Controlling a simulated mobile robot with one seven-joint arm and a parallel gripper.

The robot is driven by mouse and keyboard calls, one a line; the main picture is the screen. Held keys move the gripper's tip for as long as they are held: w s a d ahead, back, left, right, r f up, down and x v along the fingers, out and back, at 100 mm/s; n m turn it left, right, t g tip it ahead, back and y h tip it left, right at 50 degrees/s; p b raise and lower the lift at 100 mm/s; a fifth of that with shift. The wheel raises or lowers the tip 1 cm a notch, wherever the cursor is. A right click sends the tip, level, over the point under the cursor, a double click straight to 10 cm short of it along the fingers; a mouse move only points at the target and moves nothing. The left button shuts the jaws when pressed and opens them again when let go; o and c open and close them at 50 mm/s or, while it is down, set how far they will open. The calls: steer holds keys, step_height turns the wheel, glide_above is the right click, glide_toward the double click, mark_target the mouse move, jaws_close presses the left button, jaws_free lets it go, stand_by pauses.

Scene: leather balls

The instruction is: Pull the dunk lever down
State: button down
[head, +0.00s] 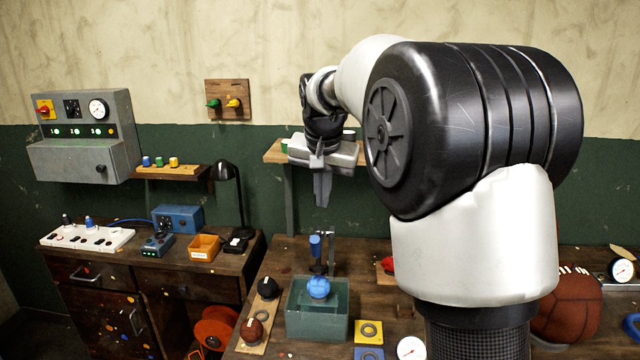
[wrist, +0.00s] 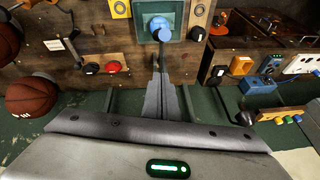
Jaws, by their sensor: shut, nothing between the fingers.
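The dunk lever (head: 315,246) has a blue handle and stands upright at the back of a teal open tank (head: 303,325) on the wooden bench. A blue ball (head: 318,287) sits at the tank, just below the lever. My gripper (head: 322,200) is shut and empty, pointing down above the lever and apart from it in the head view. In the wrist view my shut fingers (wrist: 161,78) point toward the lever's blue handle (wrist: 163,33), with the tank (wrist: 180,12) around it. The lever's lower part is hard to make out.
A desk lamp (head: 225,172) stands on the left bench. My arm hides part of the right bench.

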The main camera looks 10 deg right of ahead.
steer(key=f, duration=0.3)
steer(key=a+f, duration=0.1)
steer(key=f, duration=0.1)
steer(key=shift+s+f, duration=0.2)
steer(key=shift+s, duration=0.15)
steer(key=shift+s+a+f, duration=0.2)
steer(key=shift+f, duration=0.15)
